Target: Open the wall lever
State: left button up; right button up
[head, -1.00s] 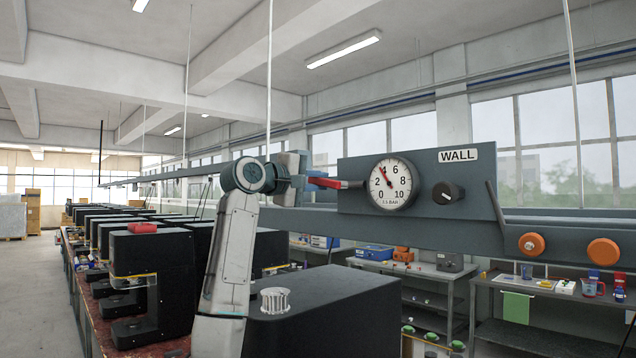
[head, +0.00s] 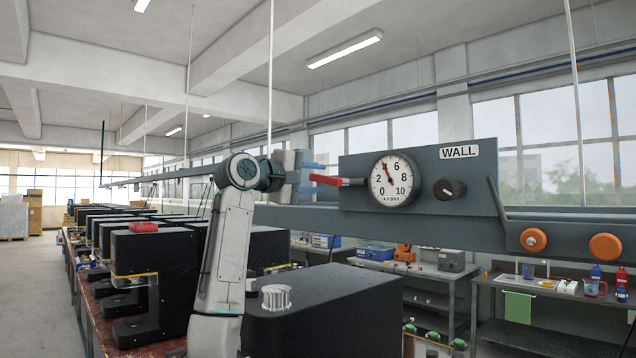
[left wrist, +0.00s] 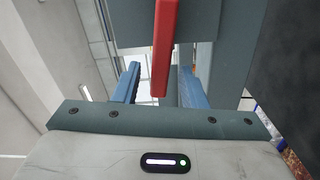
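The wall lever has a red handle (head: 324,179) on a dark stem at the left end of the grey panel (head: 430,205) labelled WALL. It points left, roughly level, beside the pressure gauge (head: 394,180). My left gripper (head: 312,178) is at the handle's free end, its blue fingers apart. In the left wrist view the red handle (left wrist: 164,45) comes down between the two spread blue fingers of the left gripper (left wrist: 158,80), with gaps on both sides. The fingers do not appear to touch it. My right gripper is not in view.
A black knob (head: 449,189) and two orange buttons (head: 533,240) are right of the gauge. A horizontal grey rail (head: 330,220) runs below the lever. Black machines (head: 150,280) stand below left. A workbench (head: 540,290) is at the right.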

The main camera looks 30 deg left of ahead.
pick_arm(q)
jog(key=b+v, duration=0.3)
jog(key=v, duration=0.6)
jog(key=shift+s+b, duration=0.25)
jog(key=shift+b, duration=0.15)
jog(key=shift+a, duration=0.15)
jog(key=shift+f, duration=0.1)
